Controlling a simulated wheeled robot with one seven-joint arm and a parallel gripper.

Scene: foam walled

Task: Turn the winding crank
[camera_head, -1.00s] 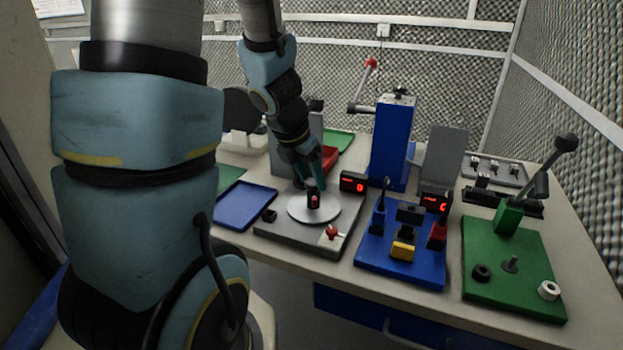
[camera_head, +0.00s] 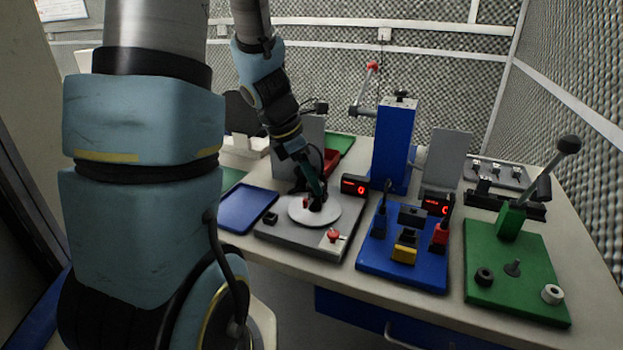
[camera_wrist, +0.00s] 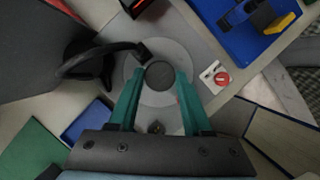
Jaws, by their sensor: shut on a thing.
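The winding crank is a pale round disc (camera_head: 329,217) on a grey base plate (camera_head: 279,233), with a dark upright knob. In the wrist view the round dark knob (camera_wrist: 160,75) stands between my two green fingertips, over the pale disc (camera_wrist: 135,95). My gripper (camera_head: 317,205) reaches down to the disc from behind, tilted, and is shut on the knob; it also shows in the wrist view (camera_wrist: 161,77). In the head view the gripper largely hides the knob.
A red knob (camera_head: 333,236) sits at the base plate's front right corner, and a small red-lit display (camera_head: 354,186) behind it. A blue tray (camera_head: 246,208) lies left. A tall blue block (camera_head: 394,150), blue board (camera_head: 389,261) and green board (camera_head: 508,280) stand right. A curved dark part (camera_wrist: 90,60) is near my fingers.

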